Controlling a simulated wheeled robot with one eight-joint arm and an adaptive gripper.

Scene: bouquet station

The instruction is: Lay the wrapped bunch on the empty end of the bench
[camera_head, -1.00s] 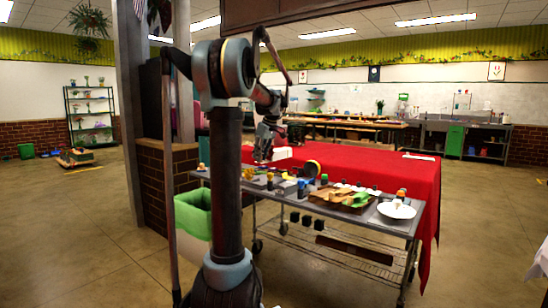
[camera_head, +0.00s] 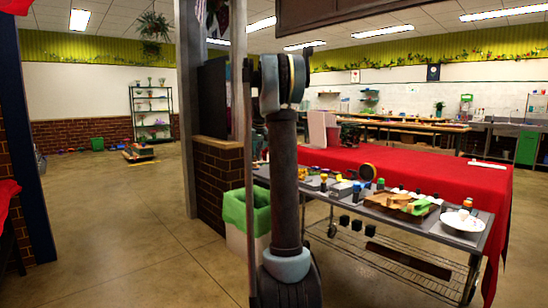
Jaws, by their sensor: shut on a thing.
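My arm stands upright in the middle of the view, and my gripper does not show; it may be hidden behind the arm. A pale pink-white upright shape (camera_head: 319,130) shows just right of the arm, over the far part of the red-covered table. It may be the wrapped bunch, but I cannot tell, nor whether it is held or standing. A long wooden bench (camera_head: 408,124) runs along the back of the room. Its top bears small items, and I cannot make out which end is empty.
A metal cart (camera_head: 455,238) with tools, a wooden tray (camera_head: 400,205) and a white plate (camera_head: 463,221) stands before the red-covered table (camera_head: 440,175). A green-lined bin (camera_head: 247,212) and brick half-wall (camera_head: 218,175) are near my arm. A dark post (camera_head: 32,150) stands left. The left floor is open.

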